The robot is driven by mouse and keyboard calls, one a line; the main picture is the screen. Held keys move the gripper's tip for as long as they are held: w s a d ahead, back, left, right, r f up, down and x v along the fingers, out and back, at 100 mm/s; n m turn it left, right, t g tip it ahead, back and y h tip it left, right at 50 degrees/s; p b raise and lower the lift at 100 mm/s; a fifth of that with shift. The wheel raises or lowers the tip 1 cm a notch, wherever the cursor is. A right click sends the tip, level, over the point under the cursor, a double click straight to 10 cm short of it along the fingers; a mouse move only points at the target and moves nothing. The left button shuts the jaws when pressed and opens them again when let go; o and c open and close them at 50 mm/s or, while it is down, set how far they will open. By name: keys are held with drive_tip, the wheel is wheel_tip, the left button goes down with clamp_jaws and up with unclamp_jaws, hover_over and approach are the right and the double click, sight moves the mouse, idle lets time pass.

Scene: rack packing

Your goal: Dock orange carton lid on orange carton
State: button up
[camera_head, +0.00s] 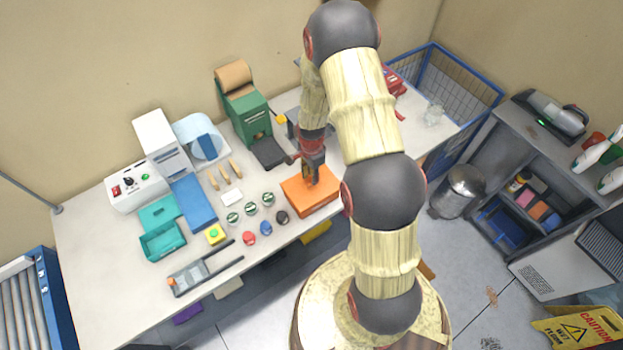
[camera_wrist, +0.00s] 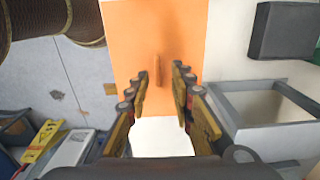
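An orange carton (camera_head: 318,201) stands on the white table at the table's front edge, below my arm in the head view. In the wrist view a flat orange lid (camera_wrist: 194,32) with a thin raised orange grip (camera_wrist: 157,70) fills the upper middle. The seam between lid and carton is not clear, so I cannot tell how the lid sits. My gripper (camera_head: 309,182) points down over the orange top. In the wrist view my gripper (camera_wrist: 160,78) has its fingers apart, one on each side of the grip, with gaps visible.
A grey open bin (camera_wrist: 228,95) lies right of my fingers in the wrist view. Several round jars (camera_head: 250,209) and a green dispenser (camera_head: 246,114) stand left of the carton in the head view. A blue wire basket (camera_head: 455,75) stands beyond the table's right end.

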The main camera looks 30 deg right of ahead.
drive_tip(key=s+a+r+n+t+b, duration=0.1)
drive_tip(key=a+r+n, duration=0.1)
drive_tip(key=r, duration=0.9)
drive_tip(key=s+a+r+n+t+b, duration=0.1)
drive_tip(key=a+r+n, duration=0.1)
drive_tip(key=r, duration=1)
drive_tip(key=s+a+r+n+t, duration=0.1)
drive_tip(key=s+a+r+n, duration=0.4)
drive_tip(key=s+r+n, duration=0.2)
drive_tip(key=s+a+r+n+t, duration=0.2)
drive_tip(key=s+a+r+n, duration=0.3)
drive_tip(key=s+r, duration=0.6)
drive_tip(key=shift+s+a+r+n+t, duration=0.2)
drive_tip(key=shift+r+n+t, duration=0.1)
drive_tip(key=shift+r+n, duration=0.55)
drive_tip(key=shift+f, duration=0.15)
wheel_tip(320, 180, down, 25)
drive_tip(key=b, duration=2.4)
drive_tip(key=shift+b, duration=0.3)
